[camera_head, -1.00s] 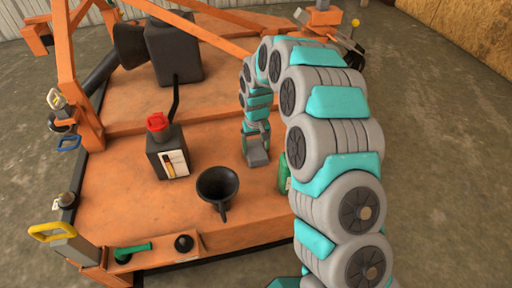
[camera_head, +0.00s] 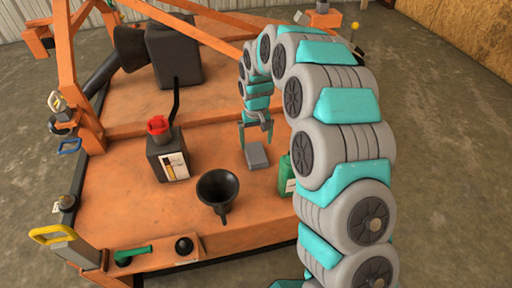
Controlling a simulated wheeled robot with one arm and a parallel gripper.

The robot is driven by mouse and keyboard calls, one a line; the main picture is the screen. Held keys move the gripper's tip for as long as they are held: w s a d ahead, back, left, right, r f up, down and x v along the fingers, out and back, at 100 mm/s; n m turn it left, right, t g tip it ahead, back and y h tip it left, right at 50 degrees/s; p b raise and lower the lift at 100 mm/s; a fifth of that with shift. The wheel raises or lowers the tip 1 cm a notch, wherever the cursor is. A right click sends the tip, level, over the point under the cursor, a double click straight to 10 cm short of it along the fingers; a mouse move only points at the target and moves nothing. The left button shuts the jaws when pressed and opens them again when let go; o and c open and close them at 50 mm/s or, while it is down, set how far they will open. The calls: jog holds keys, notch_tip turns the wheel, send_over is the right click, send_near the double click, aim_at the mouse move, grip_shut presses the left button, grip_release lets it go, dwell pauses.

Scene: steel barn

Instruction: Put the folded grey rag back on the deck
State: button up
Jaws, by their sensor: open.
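The folded grey rag (camera_head: 257,156) is a small grey block shape lying flat on the orange deck (camera_head: 215,156), between the black funnel and the green bottle. My gripper (camera_head: 256,138) is just above and behind the rag, pointing down with its fingers apart. It looks empty, and the rag appears to rest on the deck clear of the fingers, though the gap is small in this view.
A black container with a red cap (camera_head: 170,155) stands left of the rag. The black funnel (camera_head: 217,191) is in front, and a green bottle (camera_head: 286,175) is close on the right, partly hidden by my arm. A dark box (camera_head: 174,52) stands at the back.

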aim_at(256, 153)
notch_tip(256, 153, up, 7)
jog(key=s+d+r, duration=0.7)
jog(key=s, duration=0.5)
jog(key=s+d+m, duration=0.1)
jog(key=s+d, duration=0.2)
jog(key=s, duration=0.6)
jog(key=s+d+r+m+g, duration=0.1)
jog(key=s+d, duration=0.3)
jog(key=s, duration=0.6)
jog(key=s+d+r+m, duration=0.1)
jog(key=s+d, duration=0.2)
jog(key=s, duration=0.7)
jog(key=shift+d+r+g, duration=0.2)
jog(key=shift+g, duration=0.2)
jog(key=shift+a, duration=0.1)
